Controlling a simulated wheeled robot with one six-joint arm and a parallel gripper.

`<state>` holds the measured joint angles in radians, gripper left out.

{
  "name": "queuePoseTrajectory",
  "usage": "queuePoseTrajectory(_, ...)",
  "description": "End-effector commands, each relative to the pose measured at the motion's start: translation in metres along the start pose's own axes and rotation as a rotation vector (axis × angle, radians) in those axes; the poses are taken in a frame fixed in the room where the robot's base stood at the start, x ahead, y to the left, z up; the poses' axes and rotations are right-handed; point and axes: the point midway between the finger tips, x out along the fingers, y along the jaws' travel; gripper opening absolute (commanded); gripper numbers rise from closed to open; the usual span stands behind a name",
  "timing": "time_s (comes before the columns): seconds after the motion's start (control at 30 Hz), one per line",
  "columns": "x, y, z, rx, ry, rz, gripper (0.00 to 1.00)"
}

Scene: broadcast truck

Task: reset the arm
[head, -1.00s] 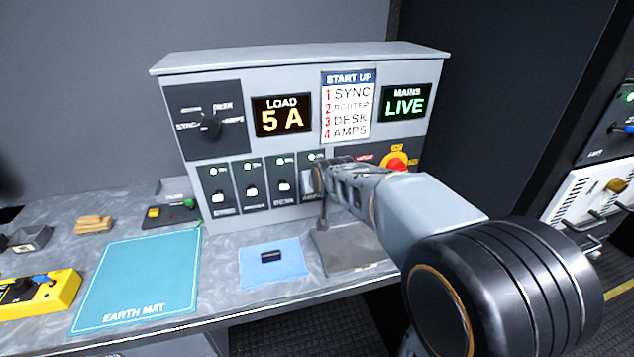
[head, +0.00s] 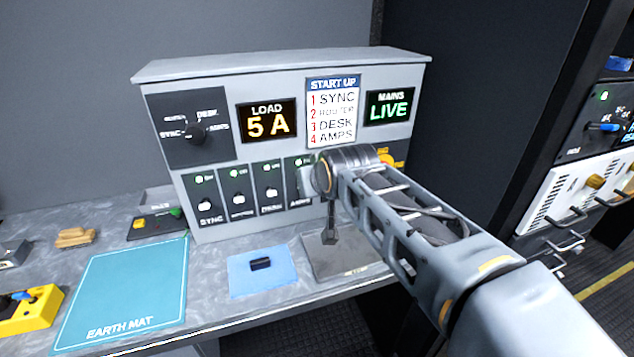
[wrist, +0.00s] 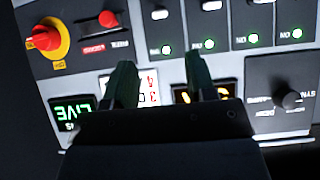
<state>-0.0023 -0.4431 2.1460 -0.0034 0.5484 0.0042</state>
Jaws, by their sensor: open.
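My gripper is open and empty; its two dark fingers (wrist: 160,85) stand apart in the wrist view, in front of the grey power panel. In the head view my gripper (head: 330,236) hangs below the wrist, seen edge-on, in front of the panel's lower right part. The panel (head: 230,95) has a row of switches, among them the SYNC switch (head: 204,205), with green lights lit above them. The LOAD display (head: 267,120) reads 5 A and the MAINS display (head: 389,106) reads LIVE. My arm hides part of the red knob on its yellow base, plain in the wrist view (wrist: 45,38).
A blue pad with a small black block (head: 260,263) and a grey pad (head: 345,262) lie on the bench before the panel. The earth mat (head: 125,290) and a yellow box (head: 30,310) are at the left. A rack (head: 585,185) stands at the right.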

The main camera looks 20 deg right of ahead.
Motion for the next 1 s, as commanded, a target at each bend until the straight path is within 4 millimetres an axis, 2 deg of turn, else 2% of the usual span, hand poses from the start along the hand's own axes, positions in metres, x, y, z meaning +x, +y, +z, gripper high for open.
queuePoseTrajectory(0.53, -0.001, 0.0, 0.004, 0.0, -0.019, 0.0, 0.51)
queuePoseTrajectory(0.57, 0.0, 0.0, 0.01, 0.0, -0.044, 0.0, 0.51)
queuePoseTrajectory(0.67, 0.004, 0.0, 0.047, 0.0, -0.173, -0.001, 0.51)
queuePoseTrajectory(0.8, -0.016, -0.002, 0.107, -0.002, -0.415, -0.005, 0.51)
queuePoseTrajectory(0.9, -0.037, -0.003, 0.14, -0.004, -0.547, -0.008, 0.51)
queuePoseTrajectory(1.0, -0.048, -0.002, 0.151, -0.005, -0.586, -0.009, 0.51)
